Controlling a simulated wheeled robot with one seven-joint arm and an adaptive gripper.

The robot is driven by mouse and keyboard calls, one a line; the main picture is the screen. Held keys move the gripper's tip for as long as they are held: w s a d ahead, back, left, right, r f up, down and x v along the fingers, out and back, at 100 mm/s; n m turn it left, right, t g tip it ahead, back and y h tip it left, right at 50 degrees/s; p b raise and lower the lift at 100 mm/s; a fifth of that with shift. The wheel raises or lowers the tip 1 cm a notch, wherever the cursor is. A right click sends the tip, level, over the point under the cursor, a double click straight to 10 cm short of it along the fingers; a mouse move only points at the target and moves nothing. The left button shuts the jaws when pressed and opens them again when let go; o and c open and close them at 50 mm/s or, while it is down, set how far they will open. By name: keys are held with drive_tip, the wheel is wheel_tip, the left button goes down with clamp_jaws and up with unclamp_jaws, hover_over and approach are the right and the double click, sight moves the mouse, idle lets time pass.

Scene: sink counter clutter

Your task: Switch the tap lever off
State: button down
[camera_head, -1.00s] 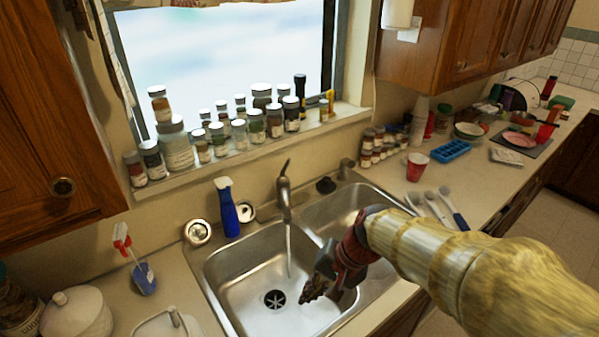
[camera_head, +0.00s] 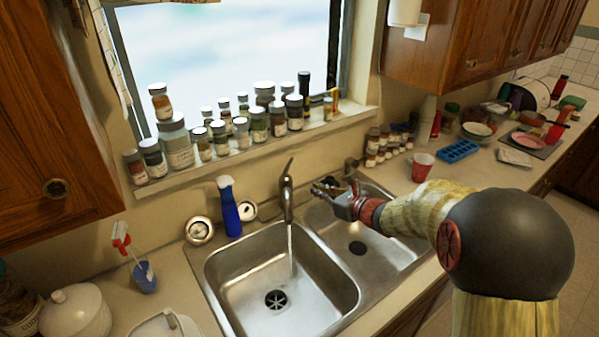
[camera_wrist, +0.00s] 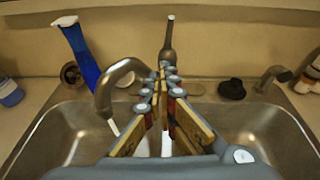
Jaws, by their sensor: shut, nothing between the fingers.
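The metal tap (camera_head: 287,200) stands behind the double sink, its lever (camera_head: 289,167) pointing up from the top. A thin stream of water (camera_head: 291,250) runs from the spout into the left basin. My gripper (camera_head: 318,188) is shut and empty, just right of the tap in the head view. In the wrist view the fingertips (camera_wrist: 163,72) are together in front of the tap's base. The lever (camera_wrist: 170,24) rises beyond them, and the curved spout (camera_wrist: 122,70) bends to their left. The fingers hide the lower tap body; contact cannot be told.
Several jars (camera_head: 240,134) line the window sill behind. A red cup (camera_head: 422,167) stands on the right counter. The left basin (camera_head: 250,270) holds no dishes.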

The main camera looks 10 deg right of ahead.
drive_tip(key=shift+w+d+r+m, duration=0.2)
drive_tip(key=shift+d+m, duration=0.1)
drive_tip(key=shift+m, duration=0.6)
drive_tip(key=shift+f, duration=0.1)
drive_tip(key=b, duration=0.1)
approach(287, 168)
wheel_tip(287, 168, down, 2)
drive_tip(key=w+a, duration=0.1)
drive_tip(key=w, duration=0.1)
drive_tip(key=shift+w+a+r, duration=0.1)
drive_tip(key=shift+w+a, duration=0.1)
drive_tip(key=shift+w, duration=0.25)
drive_tip(key=shift+w+a+r, duration=0.1)
drive_tip(key=shift+w+a, duration=0.1)
drive_tip(key=shift+w, duration=0.2)
